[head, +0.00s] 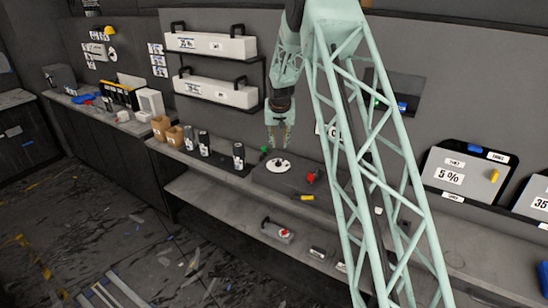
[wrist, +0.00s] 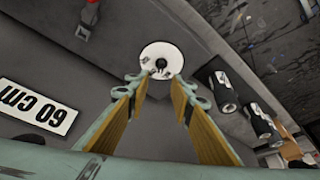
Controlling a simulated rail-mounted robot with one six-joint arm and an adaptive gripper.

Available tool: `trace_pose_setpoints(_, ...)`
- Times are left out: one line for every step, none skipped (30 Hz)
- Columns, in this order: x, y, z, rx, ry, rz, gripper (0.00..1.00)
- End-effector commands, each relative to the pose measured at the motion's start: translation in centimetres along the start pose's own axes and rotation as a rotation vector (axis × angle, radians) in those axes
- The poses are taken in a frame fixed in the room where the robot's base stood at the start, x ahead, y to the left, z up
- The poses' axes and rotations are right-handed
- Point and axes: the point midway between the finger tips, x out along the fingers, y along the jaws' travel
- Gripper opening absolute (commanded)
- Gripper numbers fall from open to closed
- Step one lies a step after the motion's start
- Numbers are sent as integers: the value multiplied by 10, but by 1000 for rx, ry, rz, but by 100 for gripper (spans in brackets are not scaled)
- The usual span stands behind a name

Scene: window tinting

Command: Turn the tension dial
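The dial (head: 270,168) is a round white disc with a dark knob at its centre, on the grey bench in the head view. It also shows in the wrist view (wrist: 150,51), with small dark marks on its face near the knob. My gripper (head: 279,147) hangs pointing down just above the dial, apparently not touching it. In the wrist view its two yellow-padded fingers (wrist: 161,82) are spread with nothing between them. The knob lies beyond the fingertips, roughly centred between them.
A red knob or lever (head: 311,177) and a yellow item (head: 303,197) sit right of the dial. A small green item (head: 264,150) is close behind it. Several dark cylinders (head: 239,156) stand to the left. A "60 cm" label (wrist: 38,106) is on the wall side.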

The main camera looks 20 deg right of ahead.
Motion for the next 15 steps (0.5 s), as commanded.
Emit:
trace_pose_setpoints(6, 2, -2, 3, -1, 1, 22)
trace_pose_setpoints(9, 3, -2, 5, -1, 2, 22)
trace_pose_setpoints(12, 3, -3, 6, 0, 2, 22)
trace_pose_setpoints(15, 4, -4, 7, 0, 2, 22)
trace_pose_setpoints(16, 4, -4, 8, 0, 2, 22)
trace_pose_setpoints(18, 4, -5, 9, 0, 3, 22)
trace_pose_setpoints(19, 4, -5, 10, 0, 3, 22)
trace_pose_setpoints(20, 4, -5, 10, 1, 3, 22)
trace_pose_setpoints(20, 5, -5, 10, 1, 3, 22)
trace_pose_setpoints(20, 5, -5, 10, 1, 3, 22)
trace_pose_setpoints(20, 5, -5, 10, 1, 3, 22)
trace_pose_setpoints(20, 5, -5, 10, 1, 3, 22)
trace_pose_setpoints(21, 4, -5, 10, 1, 3, 22)
trace_pose_setpoints(21, 4, -5, 10, 1, 3, 22)
trace_pose_setpoints(21, 4, -5, 10, 1, 3, 22)
